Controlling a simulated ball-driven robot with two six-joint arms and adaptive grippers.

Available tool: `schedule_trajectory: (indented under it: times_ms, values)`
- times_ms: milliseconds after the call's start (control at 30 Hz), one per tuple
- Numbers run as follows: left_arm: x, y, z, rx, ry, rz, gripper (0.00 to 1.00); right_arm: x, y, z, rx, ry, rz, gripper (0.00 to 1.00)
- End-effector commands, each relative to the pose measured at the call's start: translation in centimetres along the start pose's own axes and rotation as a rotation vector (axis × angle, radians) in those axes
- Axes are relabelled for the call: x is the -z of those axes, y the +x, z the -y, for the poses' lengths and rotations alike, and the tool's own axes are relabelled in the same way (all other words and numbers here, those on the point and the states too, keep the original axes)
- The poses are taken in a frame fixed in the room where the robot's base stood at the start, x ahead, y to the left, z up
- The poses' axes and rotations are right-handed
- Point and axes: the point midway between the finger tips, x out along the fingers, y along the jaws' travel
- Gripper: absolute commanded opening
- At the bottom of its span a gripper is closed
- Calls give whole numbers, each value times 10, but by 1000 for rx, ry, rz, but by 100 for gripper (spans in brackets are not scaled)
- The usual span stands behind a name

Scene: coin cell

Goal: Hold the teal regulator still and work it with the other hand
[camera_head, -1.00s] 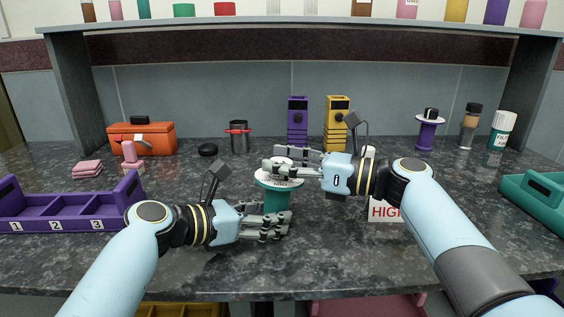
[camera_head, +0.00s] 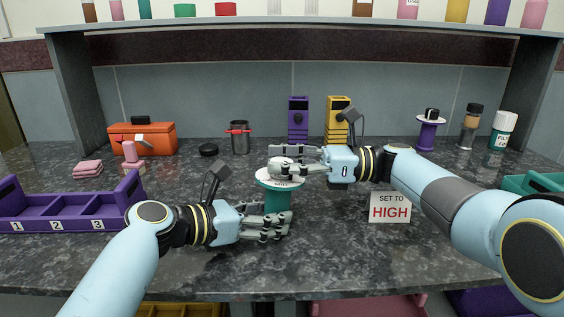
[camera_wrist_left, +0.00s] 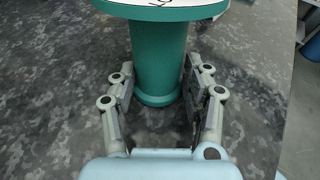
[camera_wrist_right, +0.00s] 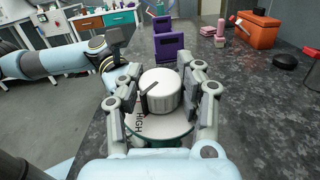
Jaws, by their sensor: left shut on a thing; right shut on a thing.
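The teal regulator (camera_head: 277,200) stands upright on the dark counter, a teal post with a white dial disc on top. In the left wrist view its post (camera_wrist_left: 158,60) sits between the fingers of my left gripper (camera_wrist_left: 162,100), which is shut on it low down. A white knob (camera_wrist_right: 160,90) with a dark pointer sits on the disc, and the word HIGH (camera_wrist_right: 140,123) shows on the disc near the pointer. My right gripper (camera_wrist_right: 160,88) is shut on the knob from the side. In the head view my right fingers partly hide the knob.
A "SET TO HIGH" sign (camera_head: 390,207) stands right of the regulator. A purple numbered tray (camera_head: 66,221) is at left, a teal tray (camera_head: 528,182) at right. Purple (camera_head: 298,122) and yellow (camera_head: 337,126) holders stand behind. An orange box (camera_head: 157,139) is at back left.

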Motion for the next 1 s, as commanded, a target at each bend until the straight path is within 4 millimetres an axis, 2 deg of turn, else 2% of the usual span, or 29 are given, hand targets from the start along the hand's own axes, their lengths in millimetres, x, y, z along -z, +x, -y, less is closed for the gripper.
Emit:
schedule_trajectory:
  times_ms: [233, 267, 467, 767, 867, 1000]
  values:
    - [0, 0, 0, -1, 0, 0, 31, 2, -1, 0, 0, 4, -3, 3]
    - [0, 0, 0, -1, 0, 0, 31, 2, -1, 0, 0, 5, -3, 37]
    - [0, 0, 0, -1, 0, 0, 31, 2, -1, 0, 0, 4, -2, 63]
    - [0, 0, 0, -1, 0, -1, 31, 1, -3, 0, 0, 3, -1, 63]
    - [0, 0, 0, -1, 0, -1, 31, 1, -13, 0, 2, 3, -2, 63]
    - [0, 0, 0, -1, 0, -1, 31, 2, -41, 1, 4, 4, -4, 63]
